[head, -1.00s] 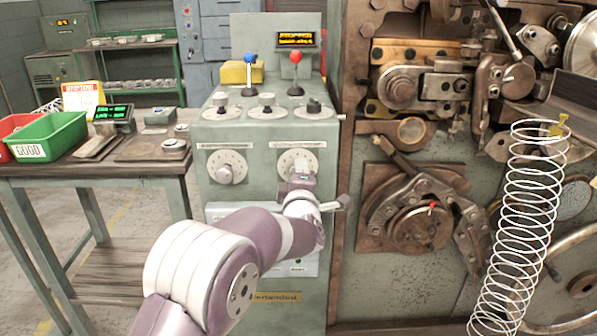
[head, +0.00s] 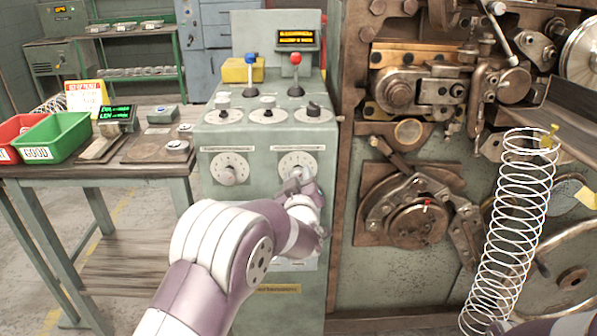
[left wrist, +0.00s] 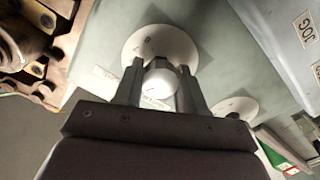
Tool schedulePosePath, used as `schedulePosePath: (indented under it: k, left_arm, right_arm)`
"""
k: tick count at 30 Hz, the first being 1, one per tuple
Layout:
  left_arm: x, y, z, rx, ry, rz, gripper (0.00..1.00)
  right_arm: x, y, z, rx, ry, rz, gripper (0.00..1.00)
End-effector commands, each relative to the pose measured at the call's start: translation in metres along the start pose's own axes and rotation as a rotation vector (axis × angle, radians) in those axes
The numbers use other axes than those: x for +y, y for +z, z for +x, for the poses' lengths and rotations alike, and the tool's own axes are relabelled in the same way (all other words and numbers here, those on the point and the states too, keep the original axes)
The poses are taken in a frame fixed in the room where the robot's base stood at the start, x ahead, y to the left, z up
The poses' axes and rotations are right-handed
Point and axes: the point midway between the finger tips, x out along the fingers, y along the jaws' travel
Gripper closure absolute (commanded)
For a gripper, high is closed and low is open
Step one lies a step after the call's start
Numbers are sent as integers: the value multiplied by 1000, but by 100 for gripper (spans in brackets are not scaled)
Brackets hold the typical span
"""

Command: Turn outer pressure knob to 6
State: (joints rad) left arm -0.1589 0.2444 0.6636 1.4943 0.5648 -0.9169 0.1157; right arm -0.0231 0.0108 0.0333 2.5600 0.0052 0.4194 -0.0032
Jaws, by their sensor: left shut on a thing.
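The grey-green console has two round white dials with knobs on its front panel. My left gripper (head: 298,178) is at the right dial (head: 297,160), partly covering its lower half. In the left wrist view, the two fingers (left wrist: 159,92) are shut on the rounded pale knob (left wrist: 160,80), with the dial plate (left wrist: 158,45) behind it. A small red mark shows on the knob. The left dial knob (head: 230,176) is free. The labels above the dials and the dial numbers are too small to read. My right gripper is not in view.
A blue-topped lever (head: 250,70), a red-topped lever (head: 295,70) and several small knobs stand on the console top. The coiling machine (head: 415,215) and a large wire spring (head: 515,220) are to the right. A bench with a green bin (head: 52,137) is to the left.

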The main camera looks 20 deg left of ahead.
Motion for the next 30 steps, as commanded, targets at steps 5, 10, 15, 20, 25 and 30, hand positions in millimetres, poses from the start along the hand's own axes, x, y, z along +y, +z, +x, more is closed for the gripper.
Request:
schedulePosePath:
  k: [5,10,15,20,25,30]
  left_arm:
    - [0,0,-1,-8,-2,163,90]
    - [-1,1,-1,-10,-1,302,91]
    - [-2,2,-1,-10,-1,412,91]
    - [-3,3,-1,-11,-1,484,91]
    - [-3,4,-1,-11,-1,530,91]
    - [-4,4,-1,-11,-2,550,91]
  right_arm:
    - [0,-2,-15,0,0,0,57]
    - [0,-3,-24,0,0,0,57]
    - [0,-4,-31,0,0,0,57]
    - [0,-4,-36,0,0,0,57]
    - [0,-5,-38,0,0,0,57]
    - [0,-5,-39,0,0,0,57]
